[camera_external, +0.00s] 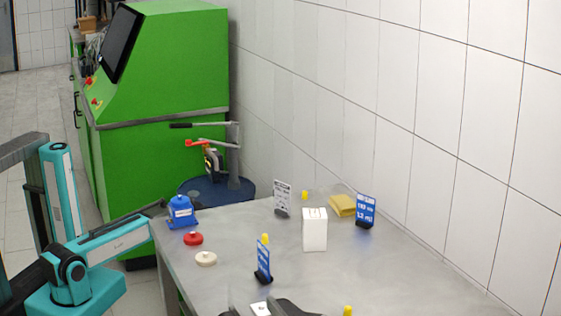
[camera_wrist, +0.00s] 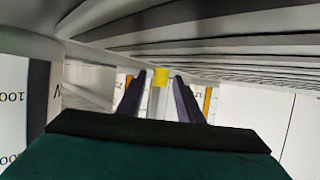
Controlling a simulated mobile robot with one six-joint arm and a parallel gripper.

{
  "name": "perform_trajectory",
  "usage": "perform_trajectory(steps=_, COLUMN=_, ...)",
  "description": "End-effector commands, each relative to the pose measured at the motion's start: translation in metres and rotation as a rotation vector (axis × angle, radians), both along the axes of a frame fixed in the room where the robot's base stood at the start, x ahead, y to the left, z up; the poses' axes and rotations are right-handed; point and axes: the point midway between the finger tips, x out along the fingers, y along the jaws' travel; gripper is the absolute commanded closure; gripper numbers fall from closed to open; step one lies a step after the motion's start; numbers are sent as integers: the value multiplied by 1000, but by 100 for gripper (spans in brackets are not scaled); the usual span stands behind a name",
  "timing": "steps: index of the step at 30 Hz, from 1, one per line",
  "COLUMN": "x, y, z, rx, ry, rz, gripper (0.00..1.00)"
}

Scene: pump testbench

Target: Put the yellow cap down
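My gripper shows in the wrist view (camera_wrist: 160,80), its two dark fingers running up and inward. A small yellow cap (camera_wrist: 160,77) sits centred between the fingertips, and the gripper appears shut on it. In the external view a yellow cap (camera_external: 347,311) shows at the bottom edge, partly cut off. Dark parts of my arm's end show to its left at the same edge; the fingers cannot be made out there. Another small yellow piece (camera_external: 305,195) is at the back of the table, and one (camera_external: 265,238) shows at the top of a blue sign.
The grey table (camera_external: 400,270) is bare at right. On it stand a white box (camera_external: 314,230), blue signs (camera_external: 263,262) (camera_external: 365,210), a grey sign (camera_external: 283,199), yellow sponges (camera_external: 342,206), a blue part (camera_external: 181,211), a red disc (camera_external: 193,238) and a cream disc (camera_external: 206,259). A tiled wall is behind.

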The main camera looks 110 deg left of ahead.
Motion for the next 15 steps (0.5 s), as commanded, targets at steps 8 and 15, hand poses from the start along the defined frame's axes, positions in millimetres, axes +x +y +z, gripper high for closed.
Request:
perform_trajectory(steps=8, x=0, y=0, z=3, rx=0, ry=0, rz=0, gripper=67)
perform_trajectory(steps=15, x=-18, y=-1, z=11, rx=1, ry=0, rz=2, gripper=67)
